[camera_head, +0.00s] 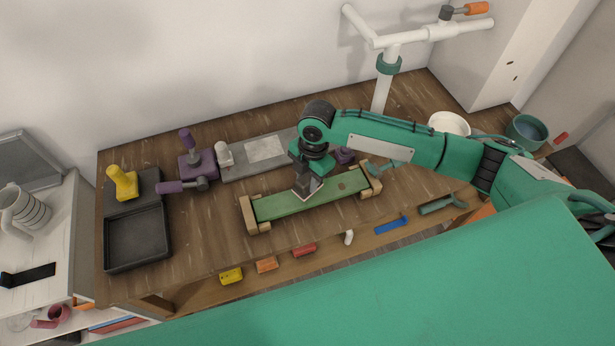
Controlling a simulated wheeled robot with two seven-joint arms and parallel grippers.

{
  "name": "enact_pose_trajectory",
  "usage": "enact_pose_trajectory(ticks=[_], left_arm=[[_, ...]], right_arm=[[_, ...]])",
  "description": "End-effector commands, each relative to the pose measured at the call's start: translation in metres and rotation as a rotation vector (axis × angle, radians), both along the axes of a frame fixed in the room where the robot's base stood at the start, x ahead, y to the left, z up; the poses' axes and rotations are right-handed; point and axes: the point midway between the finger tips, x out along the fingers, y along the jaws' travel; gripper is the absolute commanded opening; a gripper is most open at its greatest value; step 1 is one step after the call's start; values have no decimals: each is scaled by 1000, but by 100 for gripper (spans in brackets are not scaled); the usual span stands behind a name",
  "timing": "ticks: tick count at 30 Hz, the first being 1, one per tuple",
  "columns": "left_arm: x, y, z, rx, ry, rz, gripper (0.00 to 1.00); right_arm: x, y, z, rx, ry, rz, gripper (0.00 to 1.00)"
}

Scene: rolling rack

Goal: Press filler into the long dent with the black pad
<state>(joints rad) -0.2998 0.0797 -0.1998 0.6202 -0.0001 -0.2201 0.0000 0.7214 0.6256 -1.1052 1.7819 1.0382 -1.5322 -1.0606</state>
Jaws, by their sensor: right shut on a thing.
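A long green board (275,206) lies on the wooden bench between two wooden end blocks. A small brown spot (341,186) shows on its right part; I cannot tell whether it belongs to the long dent. My right gripper (305,181) points down over the middle of the board, shut on a dark pad with a pale lower edge (311,194). The pad is at or just above the board; I cannot tell whether it touches. The gripper hides the board beneath it. My left gripper is not in view.
A black tray (137,238), a yellow-handled tool (122,184), purple-handled tools (190,147) and a grey plate (245,166) lie left and behind. A white stand (383,92) rises at the back. A white bowl (449,123) is at right.

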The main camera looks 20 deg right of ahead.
Motion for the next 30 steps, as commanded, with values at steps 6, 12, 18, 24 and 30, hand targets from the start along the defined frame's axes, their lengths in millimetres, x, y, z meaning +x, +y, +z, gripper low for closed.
enact_pose_trajectory(ticks=[6, 12, 18, 24, 30], left_arm=[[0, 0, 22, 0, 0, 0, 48], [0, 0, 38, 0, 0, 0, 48], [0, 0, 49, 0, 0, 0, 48], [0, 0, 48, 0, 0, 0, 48], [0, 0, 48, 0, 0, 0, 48]], right_arm=[[1, 0, 23, 0, -1, 0, 14], [1, 0, 39, 1, -2, 0, 14], [1, 0, 50, 1, -2, 0, 14], [0, 0, 48, 1, -2, 0, 14], [1, 0, 48, 1, -2, 0, 14]])
